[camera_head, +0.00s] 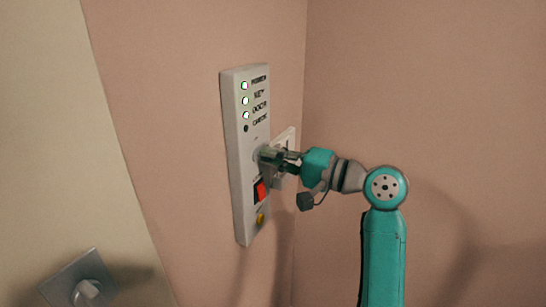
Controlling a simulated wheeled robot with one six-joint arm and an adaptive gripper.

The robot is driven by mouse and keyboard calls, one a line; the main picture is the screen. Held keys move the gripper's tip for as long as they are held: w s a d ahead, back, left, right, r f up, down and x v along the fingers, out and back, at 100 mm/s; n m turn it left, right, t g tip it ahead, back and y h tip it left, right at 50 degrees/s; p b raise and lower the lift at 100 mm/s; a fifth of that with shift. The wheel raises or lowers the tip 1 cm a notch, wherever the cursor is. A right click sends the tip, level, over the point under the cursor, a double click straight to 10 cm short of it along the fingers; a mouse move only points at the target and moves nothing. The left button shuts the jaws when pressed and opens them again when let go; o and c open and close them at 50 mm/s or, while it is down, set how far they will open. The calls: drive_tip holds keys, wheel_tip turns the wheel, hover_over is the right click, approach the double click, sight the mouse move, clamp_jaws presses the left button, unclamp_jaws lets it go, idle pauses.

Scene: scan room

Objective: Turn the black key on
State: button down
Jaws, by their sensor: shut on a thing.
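A tall pale grey control panel (241,190) is mounted on the pink wall. It has a column of indicator lights near its top; the upper three glow greenish white and the lowest is dark. My gripper (268,155) is at the panel's right-middle part, just above the red switch, and is shut on the key there. The black key itself is hidden by my fingers, so its angle cannot be told. My arm reaches in from the right.
A red rocker switch (260,191) and a yellow round button (261,218) sit below my gripper on the panel. A white wall plate (290,135) is behind my gripper. A grey plate with a knob (75,282) is at the lower left. The right wall is bare.

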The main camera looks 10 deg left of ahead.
drive_tip(key=shift+m, duration=0.7)
drive_tip(key=c, duration=1.3)
unclamp_jaws()
drive_tip(key=shift+w+d, duration=0.1)
drive_tip(key=v, duration=1.2)
